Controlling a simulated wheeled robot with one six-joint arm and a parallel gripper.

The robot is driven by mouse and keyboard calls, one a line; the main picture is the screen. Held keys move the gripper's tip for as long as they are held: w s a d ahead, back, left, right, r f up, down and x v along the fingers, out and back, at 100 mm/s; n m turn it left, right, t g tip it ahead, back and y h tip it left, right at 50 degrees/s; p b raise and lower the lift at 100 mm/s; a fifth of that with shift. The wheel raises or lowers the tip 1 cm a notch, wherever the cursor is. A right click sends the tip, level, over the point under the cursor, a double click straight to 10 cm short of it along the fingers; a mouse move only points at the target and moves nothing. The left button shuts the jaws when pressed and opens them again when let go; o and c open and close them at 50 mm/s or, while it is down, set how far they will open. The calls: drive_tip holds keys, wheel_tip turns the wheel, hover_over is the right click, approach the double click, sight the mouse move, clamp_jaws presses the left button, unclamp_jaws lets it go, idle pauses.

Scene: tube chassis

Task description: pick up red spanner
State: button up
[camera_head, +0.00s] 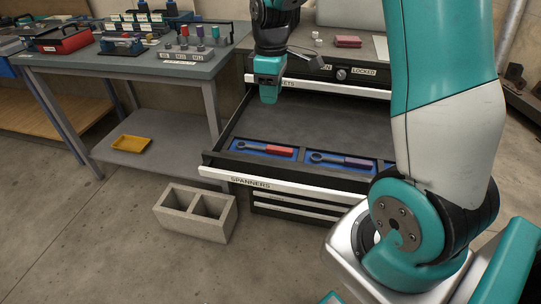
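The red spanner (280,150) lies in a blue-lined recess at the front left of the open drawer marked SPANNERS (305,122). Its red handle points right and its dark head points left. A second spanner with a dark purple handle (358,162) lies in the recess to its right. My gripper (268,97) hangs over the back left of the drawer, pointing down, above and behind the red spanner and apart from it. Its fingers are too small in view to tell whether they are open or shut.
A grey concrete block (196,212) stands on the floor before the drawer's left end. A workbench (130,62) with tools stands at left, with a yellow tray (131,144) on its lower shelf. A red item (348,41) lies on the cabinet top. My arm covers the drawer's right end.

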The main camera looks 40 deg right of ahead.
sight(271, 147)
wheel_tip(271, 147, down, 17)
drive_tip(key=shift+r+b, duration=0.1)
drive_tip(key=shift+b, duration=0.25)
clamp_jaws()
